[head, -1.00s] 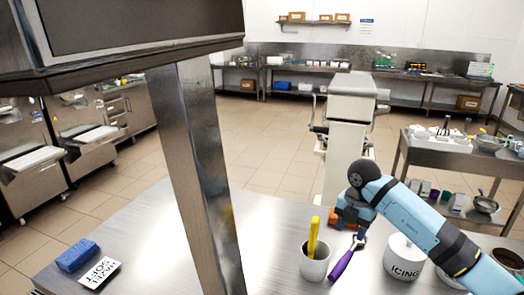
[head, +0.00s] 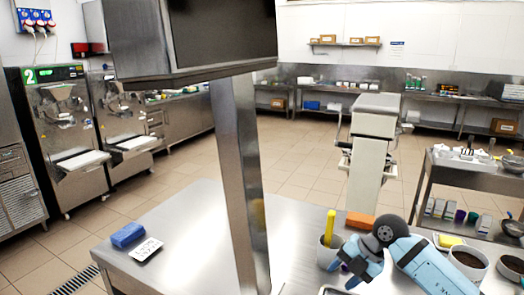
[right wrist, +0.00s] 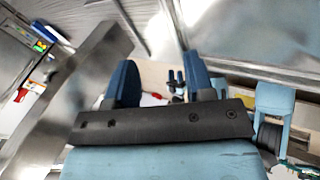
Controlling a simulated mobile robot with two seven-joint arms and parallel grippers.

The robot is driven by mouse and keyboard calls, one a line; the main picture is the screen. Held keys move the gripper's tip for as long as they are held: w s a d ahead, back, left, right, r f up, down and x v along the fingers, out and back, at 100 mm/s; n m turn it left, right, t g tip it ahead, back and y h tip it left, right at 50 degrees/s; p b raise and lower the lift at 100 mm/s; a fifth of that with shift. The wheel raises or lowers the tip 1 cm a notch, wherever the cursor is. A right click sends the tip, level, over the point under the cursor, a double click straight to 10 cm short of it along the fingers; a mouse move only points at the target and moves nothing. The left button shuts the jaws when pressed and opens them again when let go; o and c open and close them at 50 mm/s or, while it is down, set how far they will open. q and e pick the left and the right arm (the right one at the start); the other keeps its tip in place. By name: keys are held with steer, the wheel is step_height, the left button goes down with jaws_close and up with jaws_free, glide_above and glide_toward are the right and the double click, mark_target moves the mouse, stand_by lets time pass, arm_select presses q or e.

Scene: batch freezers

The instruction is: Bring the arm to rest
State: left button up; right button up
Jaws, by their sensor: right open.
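My right arm, pale blue with dark joints, comes in from the lower right in the head view. My left gripper is not in view.
An orange block (head: 360,221) lies behind the arm, and a dark-filled white tub (head: 468,263) stands right of it. A steel post (head: 240,180) rises from the table. A blue block (head: 128,235) and a label card (head: 147,250) lie left. The table between is clear.

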steer(key=s+a+r+m+t+y, duration=0.3)
steer(key=s+a+r+t+y, duration=0.45)
steer(key=a+r+y, duration=0.35)
steer(key=d+f+m+t+h, duration=0.2)
steer(key=d+m+t+h, duration=0.65)
steer(key=m+t, duration=0.45)
steer(key=s+d+f+m+g+h, duration=0.65)
steer(key=d+f+m+h, duration=0.25)
steer(key=m+h, duration=0.15)
steer(key=s+f+g+y, duration=0.1)
steer(key=s+f+g, duration=0.45)
steer(key=s, duration=0.55)
steer(key=s+f+g+y, duration=0.1)
steer(key=s+f+g, duration=0.45)
steer(key=s, duration=0.55)
arm_select(q)
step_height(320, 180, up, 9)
steer(key=p, duration=1)
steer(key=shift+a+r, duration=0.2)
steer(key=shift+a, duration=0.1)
arm_select(e)
steer(key=w+a+f+t+y, duration=0.3)
steer(key=w+a+t, duration=0.3)
steer(key=shift+w+a+f+t, duration=0.15)
steer(key=shift+a+f+t, duration=0.15)
steer(key=shift+t, duration=0.1)
